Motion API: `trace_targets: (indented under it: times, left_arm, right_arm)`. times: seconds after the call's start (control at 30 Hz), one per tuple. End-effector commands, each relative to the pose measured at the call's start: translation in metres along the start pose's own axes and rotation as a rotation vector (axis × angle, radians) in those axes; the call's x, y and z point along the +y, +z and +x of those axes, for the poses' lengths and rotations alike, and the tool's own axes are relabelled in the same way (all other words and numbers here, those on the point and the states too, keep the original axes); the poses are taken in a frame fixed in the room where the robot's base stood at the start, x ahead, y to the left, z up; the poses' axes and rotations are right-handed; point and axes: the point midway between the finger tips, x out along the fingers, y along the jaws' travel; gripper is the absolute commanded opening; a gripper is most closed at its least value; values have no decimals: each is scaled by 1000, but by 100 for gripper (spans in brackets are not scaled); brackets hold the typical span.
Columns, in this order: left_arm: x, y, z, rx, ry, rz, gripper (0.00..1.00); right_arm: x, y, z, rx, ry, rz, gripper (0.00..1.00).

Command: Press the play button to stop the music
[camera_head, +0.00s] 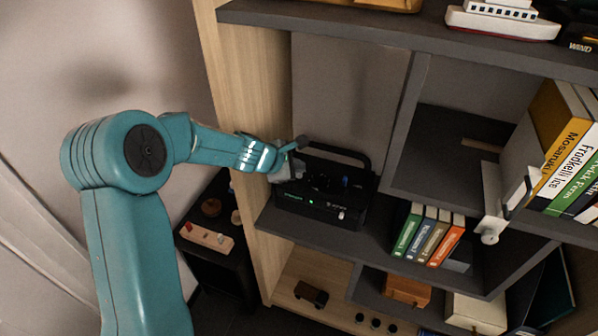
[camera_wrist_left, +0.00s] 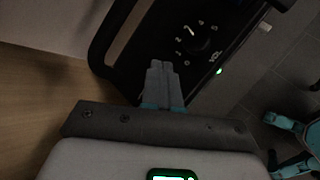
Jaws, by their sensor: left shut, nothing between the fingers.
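The music player is a black box (camera_head: 325,212) with a carrying handle, standing on a dark shelf. A small green light (camera_head: 311,202) glows on its front; the light also shows in the left wrist view (camera_wrist_left: 219,71). A pale switch (camera_head: 341,215) sticks out at the lower front. A dial (camera_wrist_left: 196,40) with marks around it is on its panel in the left wrist view. I cannot tell which control is the play button. My left gripper (camera_head: 298,160) is shut and empty at the player's left end; its fingertips (camera_wrist_left: 160,68) overlap the panel there. Contact is unclear. My right gripper is not in view.
A wooden side panel (camera_head: 245,110) stands left of the player. Books (camera_head: 428,236) stand to its right on the same shelf. A shelf board (camera_head: 400,38) runs above. A dark side table (camera_head: 222,262) with small items is at lower left.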

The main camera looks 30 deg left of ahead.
Motion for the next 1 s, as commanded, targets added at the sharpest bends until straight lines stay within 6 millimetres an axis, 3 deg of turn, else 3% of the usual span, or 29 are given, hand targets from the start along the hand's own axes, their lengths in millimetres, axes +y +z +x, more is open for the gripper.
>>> trace_targets:
  times: [0.47, 1.0]
  left_arm:
    - [5, 5, -6, -1, 1, 1, 0]
    - [30, 30, -40, -1, 1, 0, 0]
  right_arm:
    - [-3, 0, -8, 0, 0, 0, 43]
    - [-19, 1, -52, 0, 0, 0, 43]
